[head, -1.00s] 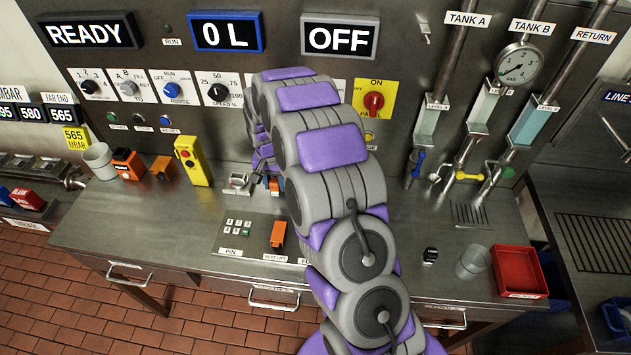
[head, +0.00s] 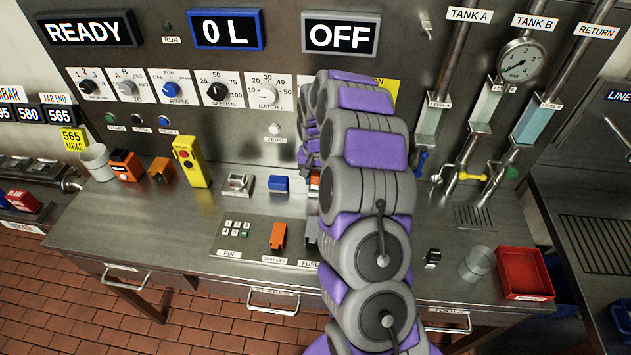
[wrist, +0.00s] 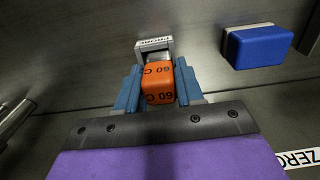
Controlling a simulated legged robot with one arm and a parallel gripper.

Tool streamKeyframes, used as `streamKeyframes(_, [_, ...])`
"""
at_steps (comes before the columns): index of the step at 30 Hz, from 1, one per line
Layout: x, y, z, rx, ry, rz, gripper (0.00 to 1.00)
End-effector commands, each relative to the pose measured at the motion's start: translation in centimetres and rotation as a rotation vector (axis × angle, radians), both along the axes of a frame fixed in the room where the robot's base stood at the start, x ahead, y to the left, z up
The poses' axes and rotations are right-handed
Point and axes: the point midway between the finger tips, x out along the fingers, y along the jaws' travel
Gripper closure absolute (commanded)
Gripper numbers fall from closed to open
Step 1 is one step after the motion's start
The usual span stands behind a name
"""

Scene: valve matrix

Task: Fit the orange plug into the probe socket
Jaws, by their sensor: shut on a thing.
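My gripper (wrist: 156,76) has its two blue fingers shut on the sides of the orange plug (wrist: 158,84), which is marked 60 C. The label is hard to read. A grey metallic part shows between plug and socket; I cannot tell whether the plug has entered or only meets it. In the head view my arm hides the socket and most of the gripper; a sliver of orange (head: 314,183) shows beside the arm.
A blue block (wrist: 260,46) sits right of the socket in the wrist view, and also shows in the head view (head: 278,184). A small grey device (head: 238,184) and a yellow switch box (head: 190,162) stand further left.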

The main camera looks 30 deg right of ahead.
Motion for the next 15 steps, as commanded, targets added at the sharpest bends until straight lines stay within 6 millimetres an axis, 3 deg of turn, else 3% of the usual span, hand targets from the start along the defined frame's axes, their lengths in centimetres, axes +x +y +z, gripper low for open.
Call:
streamKeyframes(1, [-0.23,0.08,-0.96,0.002,0.011,0.001,1.00])
streamKeyframes(6, [-0.27,-0.01,-1.11,0.004,0.015,0.000,1.00])
streamKeyframes(7, [-0.30,-0.03,-1.14,0.003,0.016,0.000,0.63])
streamKeyframes(15, [-0.24,0.04,-0.94,0.003,0.011,0.000,0.39])
